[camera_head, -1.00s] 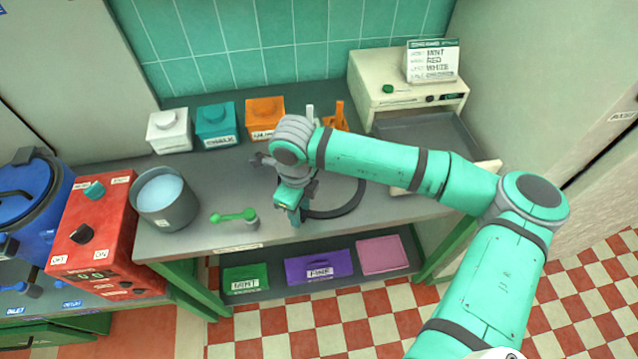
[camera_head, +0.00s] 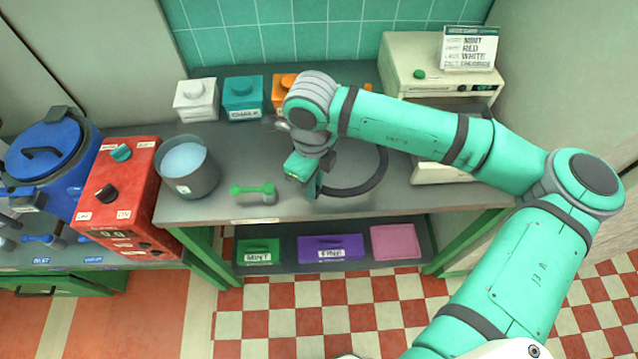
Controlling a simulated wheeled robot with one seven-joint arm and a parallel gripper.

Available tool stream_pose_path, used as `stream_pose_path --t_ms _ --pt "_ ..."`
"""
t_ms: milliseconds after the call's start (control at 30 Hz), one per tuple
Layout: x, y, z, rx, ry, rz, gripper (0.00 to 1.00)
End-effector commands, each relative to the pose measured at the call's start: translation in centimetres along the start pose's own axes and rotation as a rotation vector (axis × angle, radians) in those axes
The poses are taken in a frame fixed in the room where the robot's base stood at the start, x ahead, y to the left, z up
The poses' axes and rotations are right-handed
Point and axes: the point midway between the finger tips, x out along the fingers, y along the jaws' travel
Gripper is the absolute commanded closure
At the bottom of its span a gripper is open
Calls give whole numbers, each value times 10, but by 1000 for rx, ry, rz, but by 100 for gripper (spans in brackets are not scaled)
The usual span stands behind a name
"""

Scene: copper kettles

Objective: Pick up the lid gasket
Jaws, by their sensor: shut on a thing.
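The lid gasket is a dark grey ring (camera_head: 383,168) over the right half of the grey counter. My gripper (camera_head: 313,190) is shut on the left side of the ring. My arm and wrist hide the ring's upper left part. The ring looks close to level, and I cannot tell whether it is clear of the counter or touching it. The fingertips are partly hidden by my gripper's own body.
A pot of pale blue liquid (camera_head: 187,167) and a green-handled tool (camera_head: 254,192) are left of my gripper. White (camera_head: 197,101), teal (camera_head: 244,98) and orange canisters stand behind. A cream machine (camera_head: 432,75) is at back right. Bins fill the lower shelf (camera_head: 290,258).

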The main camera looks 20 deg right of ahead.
Motion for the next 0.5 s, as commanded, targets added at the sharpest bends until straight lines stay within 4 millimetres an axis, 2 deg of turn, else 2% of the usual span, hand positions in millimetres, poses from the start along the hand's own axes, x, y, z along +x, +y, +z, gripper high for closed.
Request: stream_pose_path --t_ms 133,300,500 --pt "-34 28 -1 -6 2 -5 100" --pt "-49 68 -2 -6 1 -4 100" --pt "-62 99 -3 -3 1 -2 100"
